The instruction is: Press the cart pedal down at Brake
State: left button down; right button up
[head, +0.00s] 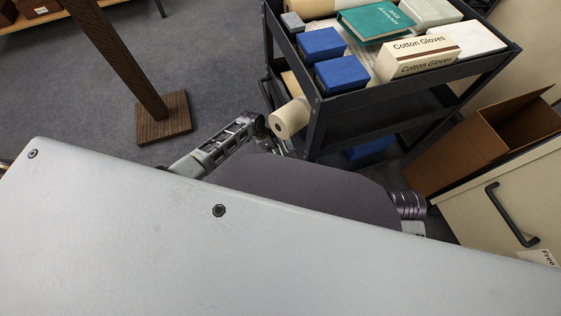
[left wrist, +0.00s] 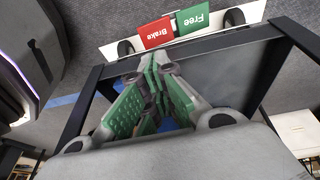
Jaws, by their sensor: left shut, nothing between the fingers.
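In the left wrist view the red pedal marked Brake (left wrist: 157,31) sits beside the green pedal marked Free (left wrist: 193,18), both at a white bar on the cart's edge. My left gripper (left wrist: 158,62) is shut and empty, its green-padded fingers pointing toward the Brake pedal. Its tips appear just short of that pedal in the picture; I cannot tell whether they touch it. In the head view the dark cart (head: 316,112) stands beyond my body. My left arm reaches toward its near left corner, where the gripper is mostly hidden. My right gripper is not in view.
The cart carries blue boxes (head: 341,74), a green book (head: 376,22) and a Cotton Gloves box (head: 416,55). A paper roll (head: 290,118) sticks out near my left arm. A brown box (head: 470,150) stands right of the cart. A post (head: 122,57) stands at left with open floor around.

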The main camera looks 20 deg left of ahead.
pick_arm(q)
jog(key=shift+w+r, duration=0.1)
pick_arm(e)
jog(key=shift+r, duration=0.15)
pick_arm(q)
jog(key=shift+d, duration=0.1)
jog(key=b, duration=0.6)
send_over(281, 164)
jog(key=a, duration=0.1)
notch_tip(281, 164, down, 10)
jog(key=shift+w, duration=0.15)
jog(key=shift+s+d+f+b, duration=0.15)
jog(key=shift+f+b, duration=0.35)
jog(key=shift+f, duration=0.4)
jog(key=shift+s+a+f+b, duration=0.15)
jog(key=shift+f+b, duration=0.3)
jog(key=shift+f, duration=0.4)
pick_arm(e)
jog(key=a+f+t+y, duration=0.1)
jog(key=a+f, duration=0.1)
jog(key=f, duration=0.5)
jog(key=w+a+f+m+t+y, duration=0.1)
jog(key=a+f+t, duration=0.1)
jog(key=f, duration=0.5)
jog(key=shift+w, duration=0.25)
pick_arm(q)
jog(key=shift+s+d, duration=0.1)
